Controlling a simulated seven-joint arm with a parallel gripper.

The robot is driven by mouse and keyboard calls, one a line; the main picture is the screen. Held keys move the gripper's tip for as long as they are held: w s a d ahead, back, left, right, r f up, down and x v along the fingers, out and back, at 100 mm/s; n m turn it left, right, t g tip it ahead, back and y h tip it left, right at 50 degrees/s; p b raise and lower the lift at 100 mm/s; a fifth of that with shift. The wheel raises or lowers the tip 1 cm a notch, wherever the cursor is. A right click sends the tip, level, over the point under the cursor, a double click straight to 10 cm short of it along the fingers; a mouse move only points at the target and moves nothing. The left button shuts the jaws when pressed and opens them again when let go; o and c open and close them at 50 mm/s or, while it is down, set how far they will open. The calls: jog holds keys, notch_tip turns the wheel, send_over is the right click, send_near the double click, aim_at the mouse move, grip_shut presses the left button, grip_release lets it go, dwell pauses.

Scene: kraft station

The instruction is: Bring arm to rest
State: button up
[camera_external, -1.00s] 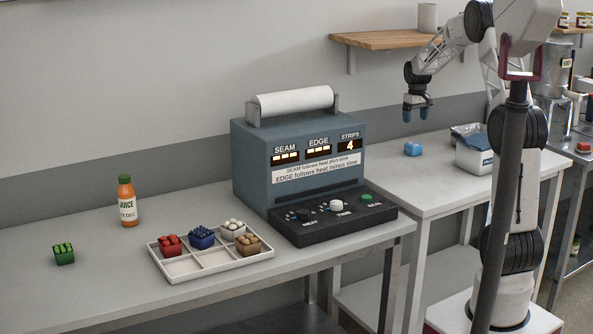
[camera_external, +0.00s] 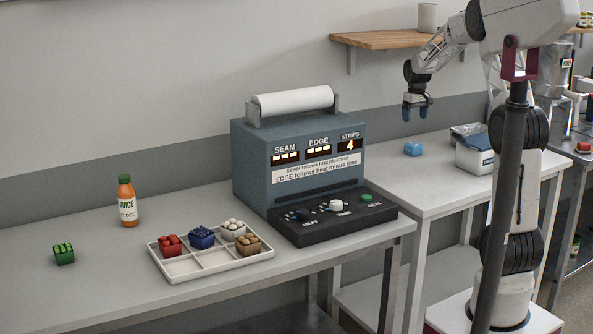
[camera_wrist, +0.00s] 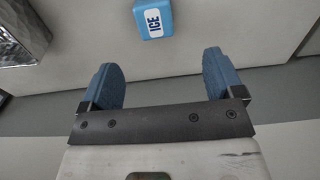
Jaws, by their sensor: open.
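My gripper (camera_external: 416,108) hangs pointing down above the right-hand table, over its back part. In the wrist view my gripper (camera_wrist: 163,82) shows two blue fingertips spread wide with nothing between them. A small blue ice pack (camera_external: 413,149) lies on the table below the gripper, apart from it. In the wrist view the ice pack (camera_wrist: 153,18) sits beyond the fingertips, with "ICE" on its white label.
A sealing machine (camera_external: 300,165) stands on the left table beside a white compartment tray (camera_external: 205,268) holding several small baskets. A juice bottle (camera_external: 128,203) and a green basket (camera_external: 63,254) stand farther left. A white bin (camera_external: 474,158) is right of the ice pack. A wooden shelf (camera_external: 380,40) is above.

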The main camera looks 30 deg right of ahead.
jog(key=s+a+r+t, duration=0.1)
jog(key=s+a+r, duration=0.4)
jog(key=s+a, duration=0.5)
jog(key=s+a+r, duration=0.5)
jog(key=s+a, duration=0.2)
jog(key=s, duration=0.4)
jog(key=s+a+f, duration=0.1)
jog(key=s+a, duration=0.2)
jog(key=s, duration=0.6)
jog(key=s+a+f+t, duration=0.1)
jog(key=s+a, duration=0.3)
jog(key=s, duration=0.4)
jog(key=s+a+f, duration=0.1)
jog(key=s+a, duration=0.2)
jog(key=s, duration=0.6)
jog(key=shift+s+a+f+t, duration=0.15)
jog(key=shift+s+a+t, duration=0.1)
jog(key=shift+s+t, duration=0.05)
